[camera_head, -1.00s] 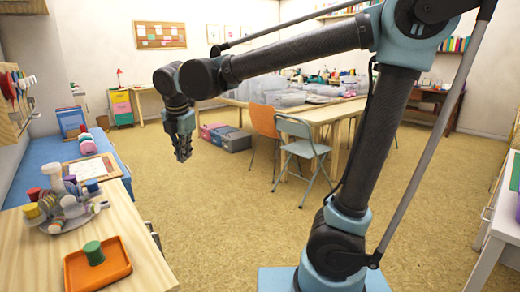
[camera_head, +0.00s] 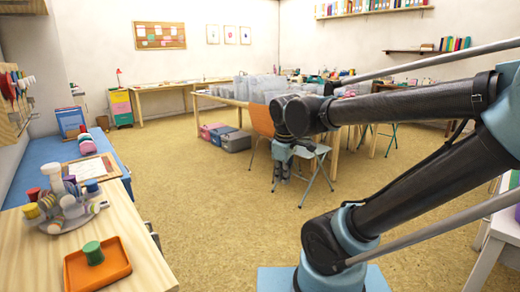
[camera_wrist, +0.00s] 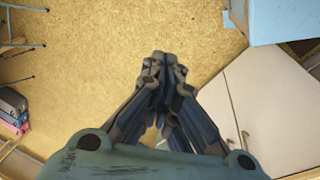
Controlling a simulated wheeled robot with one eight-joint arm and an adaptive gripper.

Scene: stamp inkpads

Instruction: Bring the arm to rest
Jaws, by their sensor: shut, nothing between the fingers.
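My gripper (camera_head: 282,176) hangs pointing down over the open floor in the head view, in front of the chairs. In the wrist view my gripper (camera_wrist: 164,68) has its fingertips together with nothing between them.
A wooden table (camera_head: 125,222) at left bears an orange tray (camera_head: 122,270) with a green stamp (camera_head: 93,252) on it, and a round grey holder (camera_head: 75,222) with several stamps. A grey chair (camera_head: 318,152) stands behind my gripper. The floor (camera_head: 205,215) between is clear.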

